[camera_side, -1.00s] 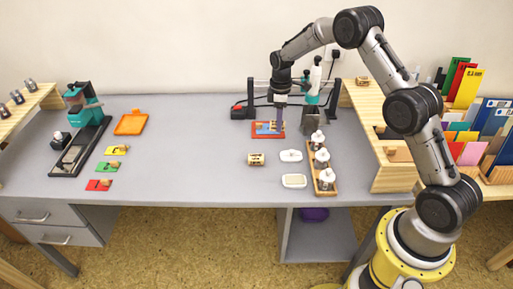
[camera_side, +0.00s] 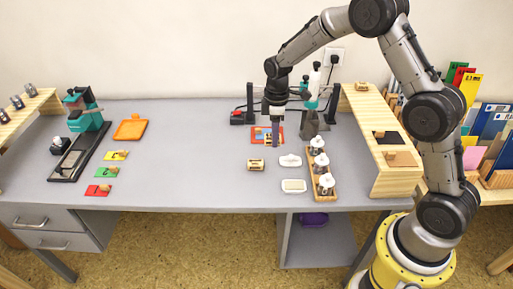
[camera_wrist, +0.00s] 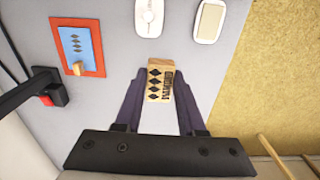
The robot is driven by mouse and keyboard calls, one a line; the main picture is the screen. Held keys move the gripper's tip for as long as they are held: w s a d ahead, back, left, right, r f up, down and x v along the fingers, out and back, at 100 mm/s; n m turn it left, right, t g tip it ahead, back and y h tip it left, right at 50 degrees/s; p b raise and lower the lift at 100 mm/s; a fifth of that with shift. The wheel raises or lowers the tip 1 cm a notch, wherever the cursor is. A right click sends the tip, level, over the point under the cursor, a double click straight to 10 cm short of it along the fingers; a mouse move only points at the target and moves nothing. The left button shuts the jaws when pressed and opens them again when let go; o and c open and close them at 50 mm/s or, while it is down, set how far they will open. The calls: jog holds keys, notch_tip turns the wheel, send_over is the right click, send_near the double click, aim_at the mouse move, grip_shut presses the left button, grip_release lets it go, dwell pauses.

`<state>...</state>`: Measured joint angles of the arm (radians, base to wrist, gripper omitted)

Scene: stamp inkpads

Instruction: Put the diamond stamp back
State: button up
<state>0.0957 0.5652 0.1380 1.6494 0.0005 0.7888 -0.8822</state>
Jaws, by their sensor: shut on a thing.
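My gripper (camera_side: 274,145) is above the desk, close in front of the red tray, with its purple fingers pointing down. In the wrist view the diamond stamp (camera_wrist: 160,86), a small wooden block with black diamonds and lettering, shows between the fingertips (camera_wrist: 155,74) of my shut gripper. In the side view I cannot make out the stamp at the fingers. The red tray (camera_wrist: 52,62) holds a blue plate (camera_wrist: 88,47) with dark diamonds and a wooden knob.
A wooden block (camera_side: 256,165) with dark marks lies on the desk left of two white pads (camera_side: 290,161) (camera_side: 293,186). A wooden rack (camera_side: 333,190) of white-topped stamps stands right of them. A wooden shelf (camera_side: 375,110) is further right.

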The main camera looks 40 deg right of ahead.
jog(key=w+f, duration=0.2)
jog(key=w, duration=0.2)
send_over(257, 154)
notch_tip(257, 154, down, 6)
jog(key=shift+r, duration=0.25)
jog(key=shift+f, duration=1.5)
jog(key=shift+f, duration=0.1)
jog(key=o, duration=1.1)
jog(key=shift+c, duration=0.2)
